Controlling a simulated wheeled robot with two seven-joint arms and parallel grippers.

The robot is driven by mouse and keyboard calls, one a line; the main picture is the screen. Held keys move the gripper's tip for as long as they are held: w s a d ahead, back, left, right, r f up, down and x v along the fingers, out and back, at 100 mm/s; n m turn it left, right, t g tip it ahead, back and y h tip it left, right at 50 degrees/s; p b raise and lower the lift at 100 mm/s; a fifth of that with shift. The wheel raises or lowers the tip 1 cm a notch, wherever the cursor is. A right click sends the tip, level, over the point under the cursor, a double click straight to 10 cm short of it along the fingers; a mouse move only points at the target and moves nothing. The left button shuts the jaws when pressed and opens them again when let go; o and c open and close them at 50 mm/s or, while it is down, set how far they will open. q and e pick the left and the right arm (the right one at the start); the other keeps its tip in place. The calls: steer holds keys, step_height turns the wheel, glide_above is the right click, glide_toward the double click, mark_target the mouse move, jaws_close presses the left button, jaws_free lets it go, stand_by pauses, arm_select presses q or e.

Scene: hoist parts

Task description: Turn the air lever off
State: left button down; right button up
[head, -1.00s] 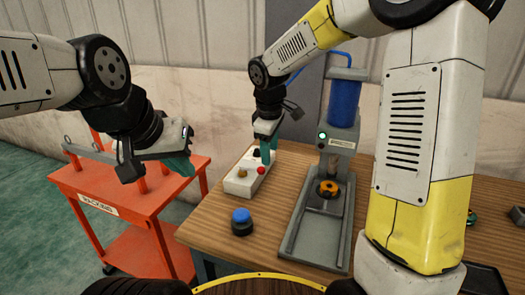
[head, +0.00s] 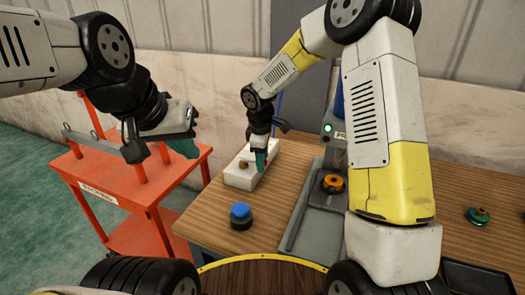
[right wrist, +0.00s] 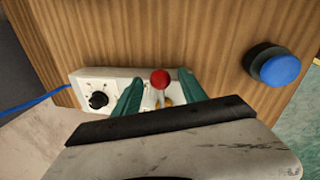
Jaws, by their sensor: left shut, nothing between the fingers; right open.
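The air lever (right wrist: 160,79), a thin stem with a red ball knob, stands on a white box (right wrist: 88,76) in the right wrist view. My right gripper (right wrist: 156,90) is open, with one teal finger on each side of the lever; contact cannot be told. In the head view my right gripper (head: 260,160) is over the right part of the white box (head: 238,178) and hides the red knob. A brass part (head: 243,164) shows on the box. My left gripper (head: 184,149) is shut and empty, above the orange cart's side.
A blue button (head: 240,211) sits at the table's front left. A grey press stand (head: 300,228) with an orange-and-black part (head: 332,183) is right of the box. A green knob-like part (head: 478,215) lies farther right. An orange cart (head: 115,215) stands left of the table (head: 420,180).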

steer(key=shift+f, duration=0.1)
jaws_close()
stand_by(1.4)
